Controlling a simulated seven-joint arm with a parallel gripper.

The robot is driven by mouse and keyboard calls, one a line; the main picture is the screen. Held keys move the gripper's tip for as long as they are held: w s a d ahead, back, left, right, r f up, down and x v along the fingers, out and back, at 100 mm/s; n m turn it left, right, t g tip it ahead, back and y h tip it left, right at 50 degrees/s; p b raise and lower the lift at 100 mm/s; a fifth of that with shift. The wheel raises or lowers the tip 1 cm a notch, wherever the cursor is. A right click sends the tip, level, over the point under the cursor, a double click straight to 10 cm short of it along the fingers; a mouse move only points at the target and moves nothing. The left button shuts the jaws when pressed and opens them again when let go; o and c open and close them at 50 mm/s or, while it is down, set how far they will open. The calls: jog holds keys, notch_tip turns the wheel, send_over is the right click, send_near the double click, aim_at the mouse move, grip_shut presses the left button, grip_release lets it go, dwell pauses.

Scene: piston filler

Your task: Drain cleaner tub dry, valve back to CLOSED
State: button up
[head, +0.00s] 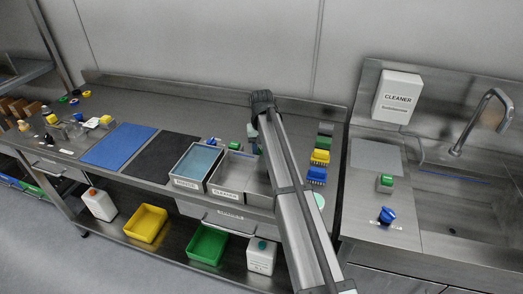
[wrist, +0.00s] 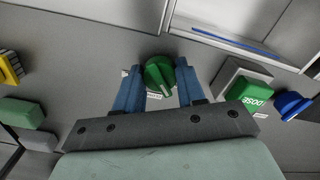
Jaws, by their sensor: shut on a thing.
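My gripper (wrist: 160,88) is shut on a green valve knob (wrist: 158,73), with one blue finger on each side. The knob's raised pointer slants toward the lower right in the wrist view. White labels beside it are partly covered and unreadable. In the head view my gripper (head: 257,140) is behind the cleaner tub, and my arm hides the knob. The steel tub labelled CLEANER (head: 226,193) has a grey interior; I cannot tell whether liquid is in it. Part of a tub with a blue line inside also shows at the wrist view's top right.
The tub labelled RINSE (head: 186,183) holds bluish liquid. A green DOSE button (wrist: 255,92) and a blue knob (wrist: 292,105) sit close by the green knob. Brushes (head: 318,166) stand right of my arm. A sink (head: 470,215) is at far right.

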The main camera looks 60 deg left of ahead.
aim_at(261, 152)
jog(key=m, duration=0.3)
jog(key=shift+m, duration=0.4)
jog(key=shift+s+m, duration=0.1)
jog(key=shift+m, duration=1.8)
jog(key=o, duration=1.1)
jog(key=shift+c, duration=0.2)
notch_tip(261, 152, up, 14)
